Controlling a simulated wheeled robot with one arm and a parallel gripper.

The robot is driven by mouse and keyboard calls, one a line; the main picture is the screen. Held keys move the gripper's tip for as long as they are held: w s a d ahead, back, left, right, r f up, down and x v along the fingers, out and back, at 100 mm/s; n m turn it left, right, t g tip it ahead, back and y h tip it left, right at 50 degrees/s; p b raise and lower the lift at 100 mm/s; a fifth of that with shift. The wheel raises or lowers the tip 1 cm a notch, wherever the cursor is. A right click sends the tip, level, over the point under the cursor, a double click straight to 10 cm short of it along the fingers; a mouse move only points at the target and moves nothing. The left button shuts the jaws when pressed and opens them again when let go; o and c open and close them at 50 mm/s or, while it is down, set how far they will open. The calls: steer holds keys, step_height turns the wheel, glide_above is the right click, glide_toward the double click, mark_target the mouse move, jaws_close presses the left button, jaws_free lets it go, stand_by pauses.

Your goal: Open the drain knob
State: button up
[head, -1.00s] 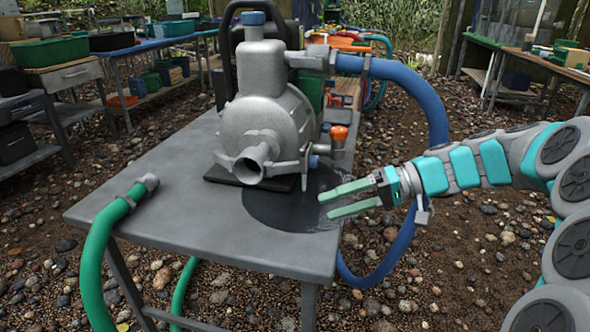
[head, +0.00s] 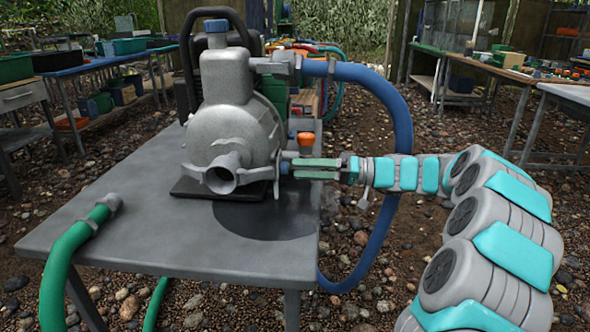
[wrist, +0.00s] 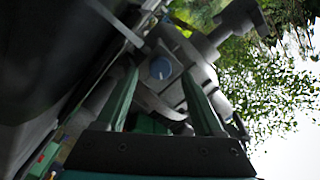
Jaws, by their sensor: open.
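The grey metal pump (head: 235,125) stands on a dark base on the table. A small blue knob (head: 284,169) sticks out low on the pump's right side; it looks like the drain knob. In the wrist view, the round blue knob (wrist: 160,68) lies between the two green fingertips. My gripper (head: 294,168) is open, with its fingers level and pointing left at the knob. The fingertips are very close to the knob; I cannot tell whether they touch it. An orange-topped valve (head: 305,142) stands just above my fingers.
A blue hose (head: 385,110) loops from the pump's top right and hangs behind my arm. A green hose (head: 65,255) lies over the table's left edge. A dark wet patch (head: 265,220) marks the grey tabletop (head: 150,225). Workbenches stand on both sides.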

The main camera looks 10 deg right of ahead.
mark_target(284, 168)
steer(key=shift+x, duration=1.15)
jaws_close()
